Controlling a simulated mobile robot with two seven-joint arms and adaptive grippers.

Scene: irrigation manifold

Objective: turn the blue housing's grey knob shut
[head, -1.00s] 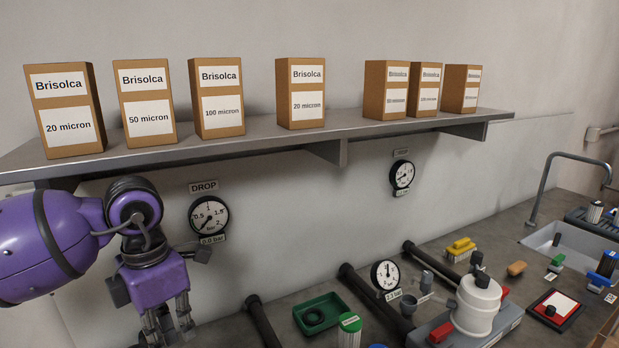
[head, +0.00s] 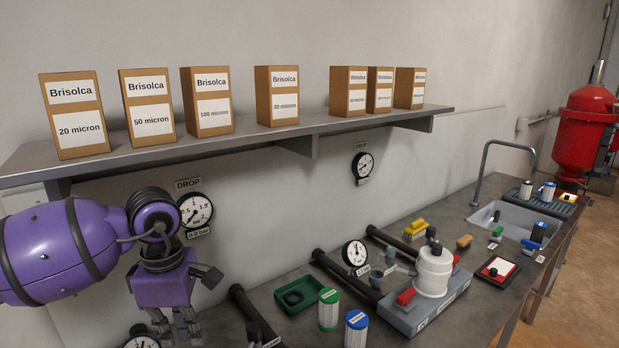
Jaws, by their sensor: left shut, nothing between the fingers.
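I cannot pick out a blue housing with a grey knob in the head view. A canister with a blue top (head: 356,332) stands at the bottom middle of the counter, cut by the frame edge, with no knob visible on it. My left gripper (head: 180,332) hangs at the lower left, fingers pointing down, shut and empty. It is left of the canisters, apart from them. My right gripper is out of view.
A shelf (head: 240,139) with several Brisolca boxes runs above my left arm. Black pipes (head: 345,276), a green tray (head: 299,308) and a green-topped canister (head: 328,310) are on the counter. A sink (head: 510,220) and a red tank (head: 585,135) are at the right.

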